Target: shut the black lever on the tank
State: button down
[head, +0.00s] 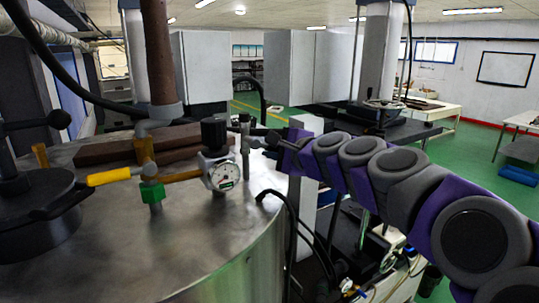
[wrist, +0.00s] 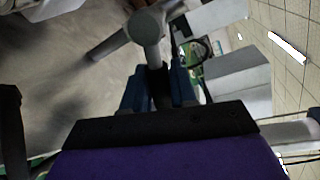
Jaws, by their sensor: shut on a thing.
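The steel tank (head: 215,235) fills the lower left of the head view. A grey metal pipe fitting (head: 245,147) stands near its right rim, and its rounded grey end shows in the wrist view (wrist: 148,28). The black lever (wrist: 159,88) runs from this fitting down between my blue fingers. My gripper (wrist: 160,90) is shut on the lever. In the head view my gripper (head: 270,141) reaches the fitting from the right; the lever is small there and mostly hidden by the fingers.
On the tank lid, left of my gripper, are a pressure gauge (head: 222,175), a black knob (head: 213,133), a yellow-handled valve (head: 108,177) and a black hatch (head: 38,215). Black hoses (head: 290,225) hang beside the tank below my arm. Green floor lies open behind.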

jog(key=shift+d+r+n+t+h+b, duration=0.15)
jog(key=shift+r+n+h+b, duration=0.2)
jog(key=shift+n, duration=0.45)
jog(key=shift+a+r+n+t+h+b, duration=0.15)
jog(key=shift+r+n+b, duration=0.2)
jog(key=shift+n, duration=0.45)
jog(key=shift+r, duration=0.1)
jog(key=c, duration=1.4)
grip_release()
jog(key=o, duration=0.4)
jog(key=shift+s+d+r, duration=0.1)
jog(key=shift+s+r, duration=0.05)
jog(key=shift+s, duration=0.1)
jog(key=shift+c, duration=0.2)
jog(key=shift+w, duration=0.1)
jog(key=shift+w, duration=0.1)
jog(key=shift+d, duration=0.1)
jog(key=b+v, duration=0.2)
jog(key=v, duration=1.5)
jog(key=shift+s, duration=0.25)
